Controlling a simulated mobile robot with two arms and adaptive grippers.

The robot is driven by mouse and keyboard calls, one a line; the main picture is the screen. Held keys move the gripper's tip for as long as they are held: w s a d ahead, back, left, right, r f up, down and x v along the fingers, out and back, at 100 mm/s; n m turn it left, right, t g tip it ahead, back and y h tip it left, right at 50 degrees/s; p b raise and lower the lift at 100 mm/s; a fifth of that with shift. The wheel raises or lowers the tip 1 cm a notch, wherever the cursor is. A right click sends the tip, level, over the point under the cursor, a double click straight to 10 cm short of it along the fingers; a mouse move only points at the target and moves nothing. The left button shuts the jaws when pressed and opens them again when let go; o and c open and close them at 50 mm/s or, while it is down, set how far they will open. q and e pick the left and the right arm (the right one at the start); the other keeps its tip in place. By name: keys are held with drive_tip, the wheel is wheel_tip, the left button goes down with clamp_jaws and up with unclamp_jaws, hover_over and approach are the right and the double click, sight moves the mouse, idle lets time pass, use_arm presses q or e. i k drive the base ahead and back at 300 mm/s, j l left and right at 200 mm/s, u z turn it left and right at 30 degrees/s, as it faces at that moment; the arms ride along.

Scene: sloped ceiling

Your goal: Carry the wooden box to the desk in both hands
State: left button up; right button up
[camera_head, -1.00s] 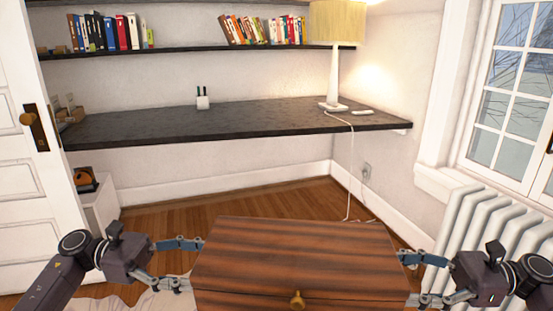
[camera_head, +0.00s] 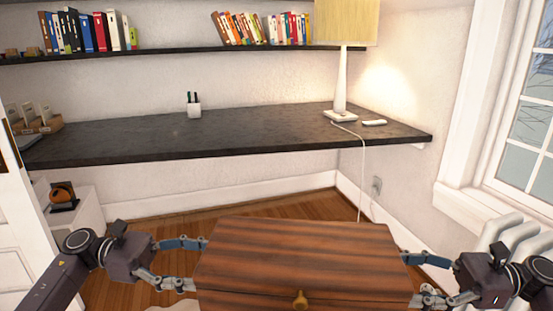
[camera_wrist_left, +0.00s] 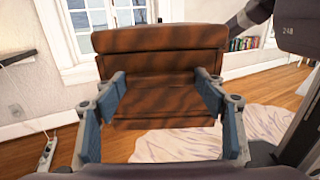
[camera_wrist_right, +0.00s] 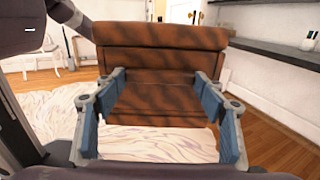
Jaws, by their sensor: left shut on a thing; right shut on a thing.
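The wooden box (camera_head: 300,258) is brown with dark stripes and a round brass knob on its near face. It is held level in front of me, short of the desk. My left gripper (camera_head: 203,264) is shut on its left side, and my right gripper (camera_head: 405,272) is shut on its right side. The box's sides show between the fingers in the left wrist view (camera_wrist_left: 160,70) and the right wrist view (camera_wrist_right: 160,70). The dark desk (camera_head: 260,135) runs along the back wall, beyond the box. The box's underside is hidden in the head view.
A lamp (camera_head: 340,85) and a small white item stand at the desk's right. A white pen holder (camera_head: 194,108) stands at the back, and a box organiser (camera_head: 38,122) at the left end. The middle front of the desktop is clear. A radiator (camera_head: 510,235) is at right.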

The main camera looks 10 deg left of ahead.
sight(230, 129)
drive_tip(key=i, duration=1.5)
drive_tip(key=i+u, duration=0.15)
drive_tip(key=i, duration=0.45)
drive_tip(key=u, duration=0.6)
